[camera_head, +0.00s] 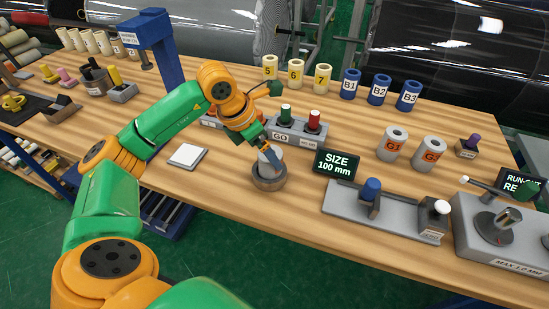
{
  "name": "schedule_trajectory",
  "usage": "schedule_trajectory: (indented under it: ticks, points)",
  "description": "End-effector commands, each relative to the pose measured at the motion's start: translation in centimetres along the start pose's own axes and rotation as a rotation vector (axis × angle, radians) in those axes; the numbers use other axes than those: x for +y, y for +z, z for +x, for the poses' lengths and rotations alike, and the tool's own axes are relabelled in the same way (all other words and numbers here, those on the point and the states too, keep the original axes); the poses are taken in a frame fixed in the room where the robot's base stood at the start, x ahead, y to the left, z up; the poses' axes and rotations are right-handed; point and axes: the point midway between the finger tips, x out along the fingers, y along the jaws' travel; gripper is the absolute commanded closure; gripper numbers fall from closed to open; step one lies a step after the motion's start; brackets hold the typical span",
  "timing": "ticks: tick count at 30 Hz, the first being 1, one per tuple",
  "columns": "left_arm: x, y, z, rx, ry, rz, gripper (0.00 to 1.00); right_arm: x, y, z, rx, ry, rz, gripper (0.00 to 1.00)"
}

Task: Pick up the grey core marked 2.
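The grey core marked G2 (429,153) stands upright on the wooden table, right of centre. A matching grey core marked G1 (394,145) stands just to its left, with a small gap between. Both have orange lettering and an open hole on top. My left gripper (271,157) points down over a round dark dish (268,182), well to the left of both cores. A pale rounded thing shows at its fingers inside the dish; whether they grip it is unclear. My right gripper is not in view.
Cream cores 5, 6, 7 (296,73) and blue cores B1, B2, B3 (379,89) stand behind. A SIZE 100 mm display (336,162) and a grey gauge fixture (400,222) lie in front of the grey cores. A small block with a purple knob (467,147) stands to the right.

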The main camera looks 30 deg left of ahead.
Motion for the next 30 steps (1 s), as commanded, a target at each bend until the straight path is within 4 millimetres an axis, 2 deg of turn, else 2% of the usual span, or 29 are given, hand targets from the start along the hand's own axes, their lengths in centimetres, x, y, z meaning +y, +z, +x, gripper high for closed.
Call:
schedule_trajectory:
  ticks: [2, 6, 13, 23, 24, 30]
  points:
    - [-0.1, 0.1, 1.2, 0.005, -0.004, 0.000, 0.00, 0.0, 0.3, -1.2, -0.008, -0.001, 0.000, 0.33]
    - [-0.1, 0.1, 3.6, 0.000, -0.002, 0.000, 0.00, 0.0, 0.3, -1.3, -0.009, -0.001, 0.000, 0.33]
    - [-0.1, 0.1, 4.0, -0.001, -0.001, 0.001, 0.00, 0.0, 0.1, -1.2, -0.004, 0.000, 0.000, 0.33]
    - [-0.1, 0.1, 3.9, -0.002, -0.001, 0.002, 0.89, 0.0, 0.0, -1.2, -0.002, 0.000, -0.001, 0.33]
    - [-0.1, 0.1, 3.9, -0.002, -0.001, 0.002, 0.92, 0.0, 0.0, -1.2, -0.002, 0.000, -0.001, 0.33]
    - [-0.1, 0.2, 3.8, -0.003, -0.001, 0.002, 0.92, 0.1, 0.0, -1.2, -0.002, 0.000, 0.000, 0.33]
